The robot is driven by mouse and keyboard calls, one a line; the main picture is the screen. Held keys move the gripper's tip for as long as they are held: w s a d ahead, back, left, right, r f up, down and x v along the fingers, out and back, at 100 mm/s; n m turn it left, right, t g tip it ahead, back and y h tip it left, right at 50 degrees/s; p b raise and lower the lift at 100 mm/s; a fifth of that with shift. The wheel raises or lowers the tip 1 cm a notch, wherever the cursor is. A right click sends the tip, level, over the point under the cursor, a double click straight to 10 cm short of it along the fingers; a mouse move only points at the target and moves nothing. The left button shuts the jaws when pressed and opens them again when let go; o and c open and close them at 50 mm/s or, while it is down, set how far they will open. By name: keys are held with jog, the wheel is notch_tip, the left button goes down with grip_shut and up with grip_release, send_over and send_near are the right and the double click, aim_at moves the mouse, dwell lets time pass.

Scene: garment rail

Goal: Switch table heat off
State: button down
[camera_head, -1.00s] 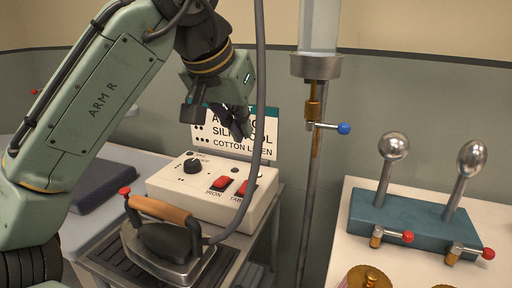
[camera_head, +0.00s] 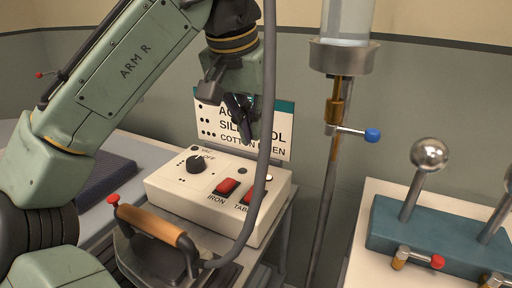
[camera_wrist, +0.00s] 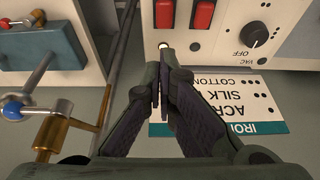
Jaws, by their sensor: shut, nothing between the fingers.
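The white control box (camera_head: 218,200) stands on the ironing unit, with a black knob (camera_head: 196,164) at OFF. It has two red rocker switches: the iron switch (camera_head: 227,187) on the left and the table switch (camera_head: 249,193) on the right, partly behind a grey hose. In the wrist view, which is upside down, the table switch (camera_wrist: 164,14) is left of the iron switch (camera_wrist: 203,14). A small lamp (camera_wrist: 163,46) by the table switch is white and bright; the lamp by the iron switch is dark. My gripper (camera_wrist: 162,62) is shut and empty, above the box and in front of the sign.
A grey hose (camera_head: 266,100) hangs in front of the box. An iron (camera_head: 155,245) with a wooden handle stands in front. A fabric sign (camera_head: 270,130) is behind. A pipe with a blue-knobbed valve (camera_head: 350,132) and a teal block with ball-topped rods (camera_head: 395,230) are on the right.

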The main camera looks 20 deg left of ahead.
jog(key=p, duration=0.2)
send_over(260, 189)
notch_tip(260, 189, down, 11)
jog(key=shift+s+r, duration=0.15)
jog(key=shift+f, duration=0.85)
